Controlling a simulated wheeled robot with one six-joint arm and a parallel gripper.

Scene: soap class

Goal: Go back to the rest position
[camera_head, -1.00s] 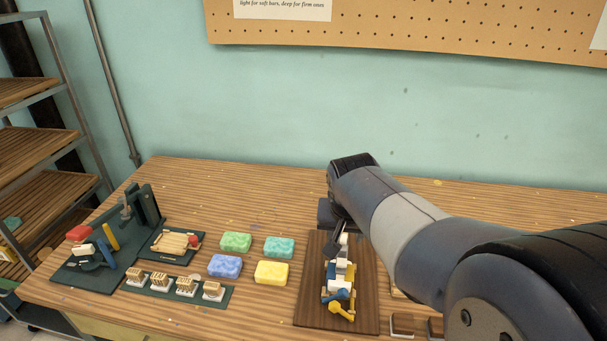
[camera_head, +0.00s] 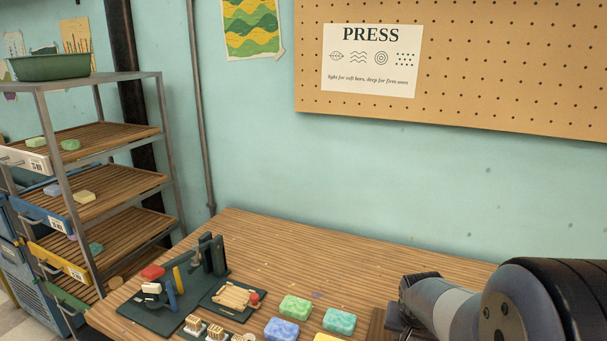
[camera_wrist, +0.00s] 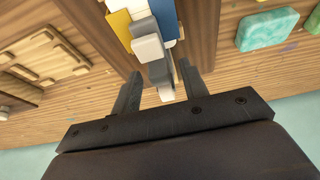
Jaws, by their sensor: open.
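My gripper (camera_wrist: 158,72) shows in the wrist view with its two dark fingers apart. A cluster of grey, white, yellow and blue pieces, with a grey and white part (camera_wrist: 151,50), shows between and beyond the fingers. I cannot tell whether the fingers touch it. In the head view my arm comes in at the lower right, and the gripper itself is out of sight there.
Green (camera_head: 295,308), teal (camera_head: 339,320) and blue (camera_head: 282,331) soaps lie on the wooden table (camera_head: 330,254). A dark green tool stand (camera_head: 215,255) is at their left. A shelf rack (camera_head: 165,150) stands farther left. The table's back strip is mostly clear.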

